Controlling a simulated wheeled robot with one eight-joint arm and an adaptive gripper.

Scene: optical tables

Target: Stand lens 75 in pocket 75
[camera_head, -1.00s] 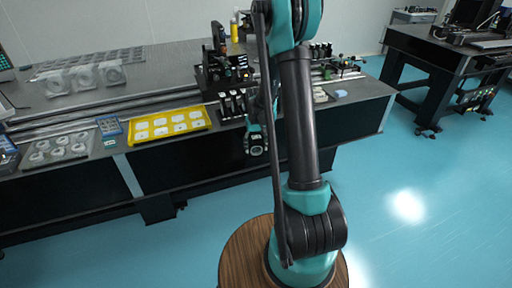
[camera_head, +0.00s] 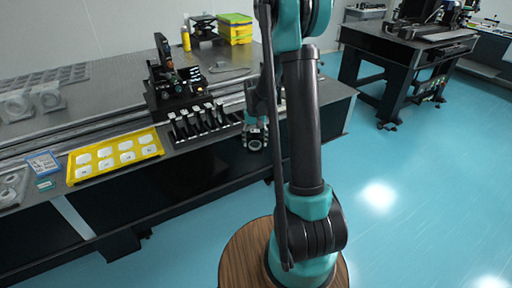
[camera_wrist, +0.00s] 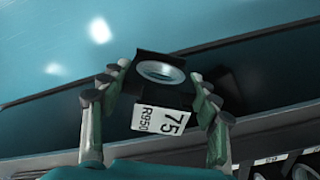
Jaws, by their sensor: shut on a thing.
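Lens 75 is a round clear lens in a black holder with a white label reading "75 R950" (camera_wrist: 160,118). My gripper (camera_wrist: 158,82) is shut on the holder, one finger on each side, in the wrist view. In the head view my gripper (camera_head: 256,138) hangs in front of the table's front edge, right of a black slotted rack (camera_head: 200,122). The rack's edge, with small white labels (camera_wrist: 270,159), shows at the lower right of the wrist view. Those labels are too small to read, so I cannot tell which pocket is 75.
A yellow tray (camera_head: 115,155) with several white pieces lies left of the rack on the optical table (camera_head: 110,115). A black optical mount (camera_head: 172,80) stands behind the rack. Open blue floor (camera_head: 410,190) lies to the right, with a second table (camera_head: 395,50) beyond.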

